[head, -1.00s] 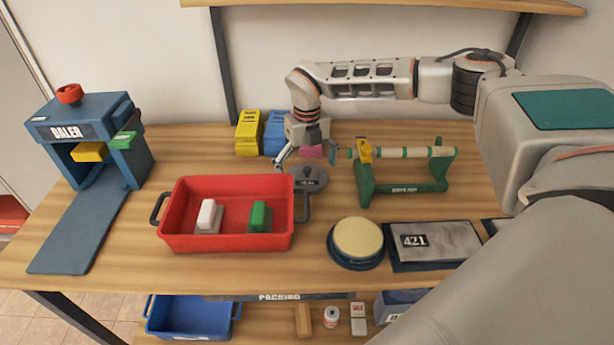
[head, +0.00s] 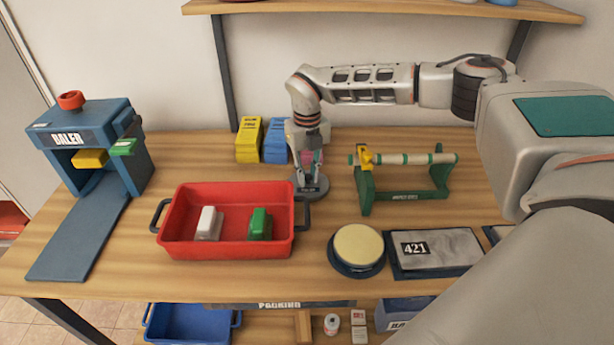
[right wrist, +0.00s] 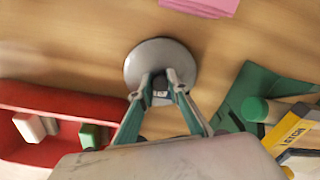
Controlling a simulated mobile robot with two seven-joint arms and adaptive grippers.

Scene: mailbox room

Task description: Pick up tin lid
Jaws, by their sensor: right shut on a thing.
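The tin lid (head: 318,187) is a grey disc with a small knob, lying flat on the bench just behind the right end of the red tray. In the right wrist view the lid (right wrist: 148,57) is round and grey, with its dark knob between the fingertips. My right gripper (head: 307,178) points down over the lid, and in the right wrist view its fingers (right wrist: 160,92) are shut on the knob. The lid appears to rest on the bench still; I cannot see a gap under it. My left gripper is not in view.
A red tray (head: 225,249) holding a white and a green block stands close in front. A green stand with a roller (head: 365,190) is to the right. Yellow (head: 248,140) and blue stacks (head: 275,142) stand behind. A round pad (head: 358,246) and a 421 slab (head: 450,250) lie front right.

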